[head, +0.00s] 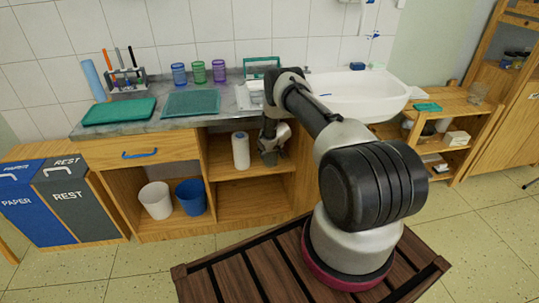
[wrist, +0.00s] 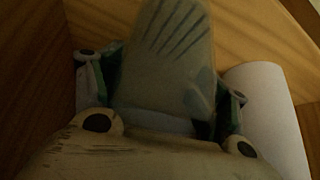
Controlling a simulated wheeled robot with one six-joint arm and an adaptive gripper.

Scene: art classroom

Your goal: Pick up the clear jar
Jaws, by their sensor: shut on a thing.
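My gripper (head: 270,152) reaches into the open upper compartment of the wooden counter, just right of a white paper roll. In the wrist view my gripper (wrist: 163,115) has its fingers closed on both sides of a pale, grey-blue, see-through-looking thing with dark streaks, which I take for the clear jar (wrist: 165,65). The wrist view is dark, and the jar's base and lower part are hidden by the gripper. In the head view the arm and gripper cover the jar, so I cannot tell whether it still touches the shelf.
The white roll (head: 240,151) stands close beside the gripper; it also shows in the wrist view (wrist: 268,110). Wooden walls and the counter (head: 150,122) top enclose the compartment. White (head: 156,200) and blue (head: 190,197) bins stand below. A clear glass (head: 476,92) stands on the right shelf.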

